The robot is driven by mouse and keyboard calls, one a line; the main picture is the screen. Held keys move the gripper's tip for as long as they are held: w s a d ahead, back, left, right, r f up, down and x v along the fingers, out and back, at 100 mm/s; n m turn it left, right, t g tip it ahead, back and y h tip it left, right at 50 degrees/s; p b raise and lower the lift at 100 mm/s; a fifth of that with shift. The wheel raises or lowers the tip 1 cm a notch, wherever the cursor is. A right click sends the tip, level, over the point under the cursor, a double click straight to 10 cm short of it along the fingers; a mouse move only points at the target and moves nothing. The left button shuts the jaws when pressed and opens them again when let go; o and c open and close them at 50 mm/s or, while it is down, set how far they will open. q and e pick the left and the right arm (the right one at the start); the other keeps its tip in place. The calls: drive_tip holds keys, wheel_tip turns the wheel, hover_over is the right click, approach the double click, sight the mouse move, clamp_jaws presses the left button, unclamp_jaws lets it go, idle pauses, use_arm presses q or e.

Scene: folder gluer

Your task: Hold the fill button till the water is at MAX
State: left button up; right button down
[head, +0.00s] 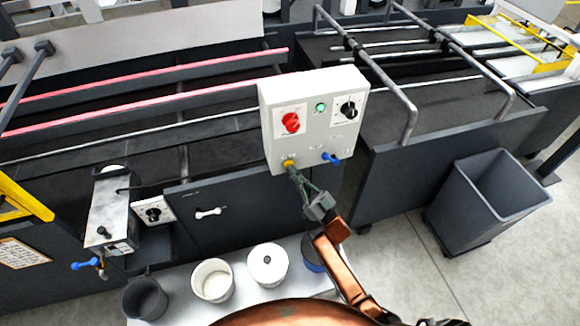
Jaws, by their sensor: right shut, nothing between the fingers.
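A pale control box (313,130) stands on the machine's front side. It carries a red rotary switch (291,122), a green lamp or button (321,107), a black dial (349,110), a yellow button (288,162) low on its left and a blue lever (331,158) low on its right. My right gripper (293,173) is shut and empty, its fingertips at the yellow button. I cannot tell whether they press it. The labels are too small to read, and I make out no water level or MAX mark. My left gripper is not in view.
A metal tank (110,208) with a blue-handled tap (84,265) is at the left, beside a dial (153,210). Below, a pale bench (240,302) holds several pots. A grey bin (490,200) stands right, with clear floor (395,255) before it.

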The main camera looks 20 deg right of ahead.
drive_tip(key=shift+s, duration=0.15)
idle(0.4)
drive_tip(key=shift+s+p, duration=0.5)
drive_tip(key=shift+s, duration=0.25)
drive_tip(key=shift+s, duration=0.1)
drive_tip(key=s+p, duration=0.2)
drive_tip(key=s, duration=0.3)
drive_tip(key=shift+d, duration=0.1)
drive_tip(key=shift+w, duration=0.1)
idle(0.3)
